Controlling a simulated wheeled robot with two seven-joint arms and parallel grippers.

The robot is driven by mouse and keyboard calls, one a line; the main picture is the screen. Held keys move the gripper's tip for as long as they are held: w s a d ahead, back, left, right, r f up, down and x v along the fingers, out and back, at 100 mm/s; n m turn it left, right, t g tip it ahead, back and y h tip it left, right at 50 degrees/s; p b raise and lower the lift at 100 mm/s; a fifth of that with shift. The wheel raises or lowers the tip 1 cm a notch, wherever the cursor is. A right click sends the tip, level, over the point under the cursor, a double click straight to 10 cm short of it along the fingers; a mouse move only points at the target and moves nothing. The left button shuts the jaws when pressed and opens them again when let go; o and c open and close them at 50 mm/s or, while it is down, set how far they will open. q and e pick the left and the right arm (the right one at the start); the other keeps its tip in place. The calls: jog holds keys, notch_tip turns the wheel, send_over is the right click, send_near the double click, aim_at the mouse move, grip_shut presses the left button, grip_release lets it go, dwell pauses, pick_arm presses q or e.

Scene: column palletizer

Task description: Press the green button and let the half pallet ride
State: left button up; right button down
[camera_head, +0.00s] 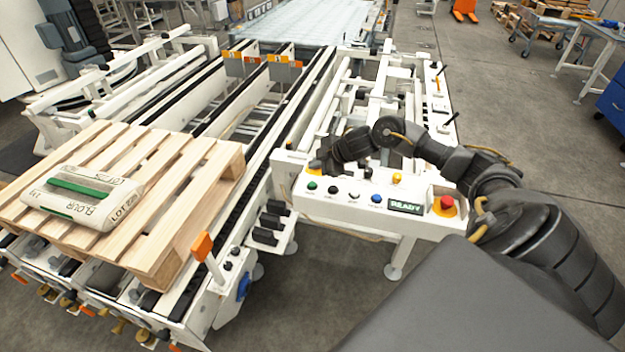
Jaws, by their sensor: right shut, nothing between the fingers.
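A control panel (417,222) stands in front of me, with a row of buttons and a small display reading READY. The green button (312,186) is at the panel's left end. My right gripper (318,166) is shut and empty just behind the green button, apart from it as far as I can tell. The half pallet (196,214) of pale wood rests on the conveyor (262,200) at the left. A white flour bag (84,197) with a green stripe lies on it. My left gripper is not in view.
The panel also carries black, white, blue and yellow buttons and a red emergency stop (445,204). An orange-topped post (203,246) stands beside the pallet's right corner. Conveyor rails run away to the back. Open floor lies at the right.

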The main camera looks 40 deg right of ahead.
aim_at(315, 185)
notch_tip(315, 185, down, 3)
jog(key=shift+b, duration=1.05)
jog(key=shift+f+b, duration=0.45)
jog(key=shift+f, duration=0.6)
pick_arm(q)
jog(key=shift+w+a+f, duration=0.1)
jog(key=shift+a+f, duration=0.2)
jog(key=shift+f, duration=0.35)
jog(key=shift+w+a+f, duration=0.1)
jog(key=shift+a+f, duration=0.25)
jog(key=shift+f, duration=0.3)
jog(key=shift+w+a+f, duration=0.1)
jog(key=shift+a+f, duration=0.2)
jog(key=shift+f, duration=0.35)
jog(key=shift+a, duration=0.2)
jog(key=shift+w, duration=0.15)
pick_arm(e)
jog(key=shift+f, duration=0.15)
jog(key=shift+f, duration=0.25)
